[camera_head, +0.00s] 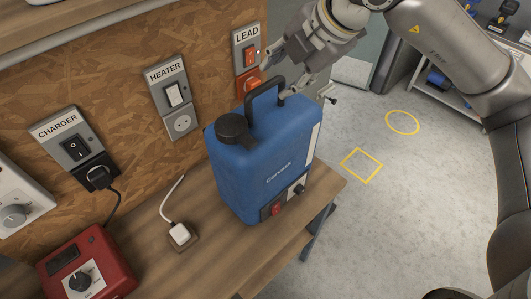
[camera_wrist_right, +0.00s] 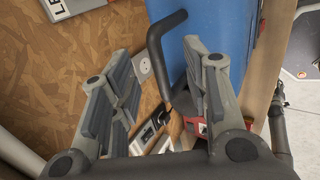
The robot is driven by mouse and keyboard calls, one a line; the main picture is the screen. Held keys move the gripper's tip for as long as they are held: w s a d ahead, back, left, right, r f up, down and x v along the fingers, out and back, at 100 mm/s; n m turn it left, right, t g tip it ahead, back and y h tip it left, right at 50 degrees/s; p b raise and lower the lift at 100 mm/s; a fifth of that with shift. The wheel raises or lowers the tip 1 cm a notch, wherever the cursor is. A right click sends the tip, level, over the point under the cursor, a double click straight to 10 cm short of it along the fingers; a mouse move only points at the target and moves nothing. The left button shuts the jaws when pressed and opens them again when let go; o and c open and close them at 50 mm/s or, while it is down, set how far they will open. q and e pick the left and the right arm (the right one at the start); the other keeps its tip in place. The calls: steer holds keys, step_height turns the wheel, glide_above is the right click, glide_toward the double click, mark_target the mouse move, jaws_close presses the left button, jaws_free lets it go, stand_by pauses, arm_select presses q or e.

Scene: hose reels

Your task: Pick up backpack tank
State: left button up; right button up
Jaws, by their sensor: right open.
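The backpack tank (camera_head: 268,165) is blue with a black cap and a black handle (camera_head: 258,92) on top. It stands upright on the wooden bench, and part of it shows in the right wrist view (camera_wrist_right: 222,25). My right gripper (camera_head: 275,72) is open at the handle, coming in from the upper right. In the right wrist view the handle (camera_wrist_right: 154,45) appears between the two spread fingers (camera_wrist_right: 160,78). Whether a finger touches it, I cannot tell. My left gripper is not in view.
The bench (camera_head: 215,222) carries a red charger box (camera_head: 85,265) and a white plug (camera_head: 180,233). Labelled switches and sockets, including the LEAD panel (camera_head: 246,50), are on the chipboard wall close behind the tank. Open floor (camera_head: 400,180) lies to the right.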

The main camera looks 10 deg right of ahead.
mark_target(275, 83)
steer(key=shift+p+x, duration=0.5)
steer(key=shift+x, duration=1.1)
jaws_close()
steer(key=shift+w+r, duration=0.1)
steer(key=shift+r, duration=0.05)
